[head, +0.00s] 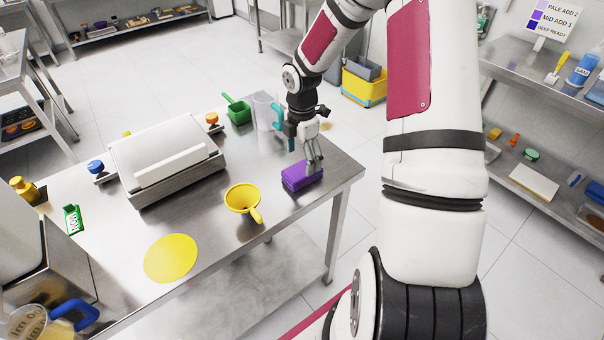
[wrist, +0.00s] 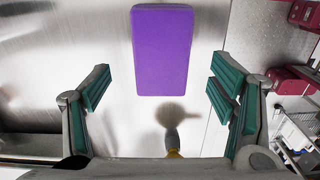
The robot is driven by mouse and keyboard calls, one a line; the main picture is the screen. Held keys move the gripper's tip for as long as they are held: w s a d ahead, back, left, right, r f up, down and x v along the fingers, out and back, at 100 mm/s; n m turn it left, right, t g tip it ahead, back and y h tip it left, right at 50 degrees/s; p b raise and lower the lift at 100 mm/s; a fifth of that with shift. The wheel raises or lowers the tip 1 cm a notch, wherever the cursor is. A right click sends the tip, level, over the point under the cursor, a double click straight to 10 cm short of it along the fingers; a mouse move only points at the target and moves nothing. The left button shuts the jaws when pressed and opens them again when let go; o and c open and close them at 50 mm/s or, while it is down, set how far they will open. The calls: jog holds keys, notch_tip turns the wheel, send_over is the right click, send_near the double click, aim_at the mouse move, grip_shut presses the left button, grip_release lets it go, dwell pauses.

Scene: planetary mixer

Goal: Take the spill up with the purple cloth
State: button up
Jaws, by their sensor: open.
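The purple cloth (head: 302,176) looks like a thick folded block lying flat on the steel table near its right edge. In the wrist view the purple cloth (wrist: 162,50) lies ahead of my gripper, centred between the fingers. My gripper (head: 314,166) hangs down just over and behind it. In the wrist view my gripper (wrist: 160,92) is open, with nothing between the fingers. A tan patch (head: 326,126) shows by the table's back right edge. The wrist view shows a brown round patch (wrist: 171,113) meeting a grey and yellow piece. I cannot tell whether either is the spill.
A yellow funnel (head: 242,198) and a flat yellow disc (head: 171,258) are on the table left of the cloth. A green scoop (head: 238,110) and a clear jug (head: 266,112) with a teal handle stand behind. A white-topped machine (head: 165,160) fills the table's middle.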

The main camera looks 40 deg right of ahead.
aim_at(302, 169)
jog(key=shift+s+f+p, duration=0.1)
jog(key=shift+f+p, duration=0.3)
jog(key=shift+f, duration=2.2)
jog(key=c, duration=1.3)
